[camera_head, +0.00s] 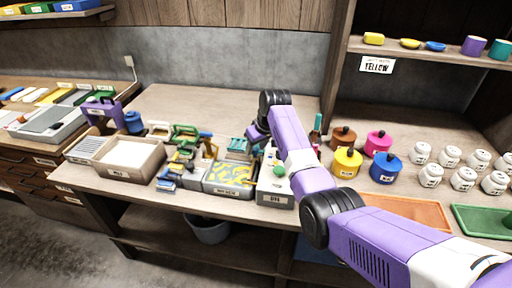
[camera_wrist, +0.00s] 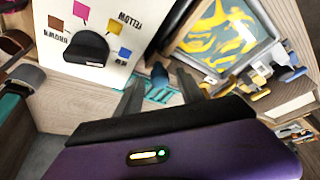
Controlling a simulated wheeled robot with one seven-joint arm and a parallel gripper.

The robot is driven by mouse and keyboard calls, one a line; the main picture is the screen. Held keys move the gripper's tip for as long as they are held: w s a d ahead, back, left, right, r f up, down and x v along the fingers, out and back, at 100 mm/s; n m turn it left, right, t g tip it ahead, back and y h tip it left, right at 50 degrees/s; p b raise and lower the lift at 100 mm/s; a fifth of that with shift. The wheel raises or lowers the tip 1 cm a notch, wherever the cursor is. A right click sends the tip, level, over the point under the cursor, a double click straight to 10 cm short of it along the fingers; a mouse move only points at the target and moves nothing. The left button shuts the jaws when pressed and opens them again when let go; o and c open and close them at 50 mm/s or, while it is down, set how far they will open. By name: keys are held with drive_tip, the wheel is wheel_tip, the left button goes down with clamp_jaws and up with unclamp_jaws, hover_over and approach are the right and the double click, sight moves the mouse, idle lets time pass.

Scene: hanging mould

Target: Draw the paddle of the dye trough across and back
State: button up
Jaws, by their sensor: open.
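The trough (camera_head: 228,178) is a grey tray with yellow swirls on a blue-grey surface, in the middle of the bench. It shows at the upper right of the wrist view (camera_wrist: 268,62). A teal ridged piece (camera_head: 238,147) lies at its far side; I cannot tell for sure that it is the paddle. In the wrist view a dark blue upright part (camera_wrist: 160,76) stands by the teal piece (camera_wrist: 160,97), between my fingers. My gripper (camera_wrist: 161,92) is open, its two dark fingers on either side of that part. Contact is not clear. My arm partly hides the gripper in the head view.
A white-topped box (camera_head: 274,187) stands right of the trough; its dial panel (camera_wrist: 98,50) has colour squares and a black knob. Tools (camera_head: 172,178) and a sand-coloured tray (camera_head: 127,158) lie left. Lidded coloured pots (camera_head: 347,163) and white jars (camera_head: 431,175) stand right.

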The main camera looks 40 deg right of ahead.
clamp_jaws()
idle(1.4)
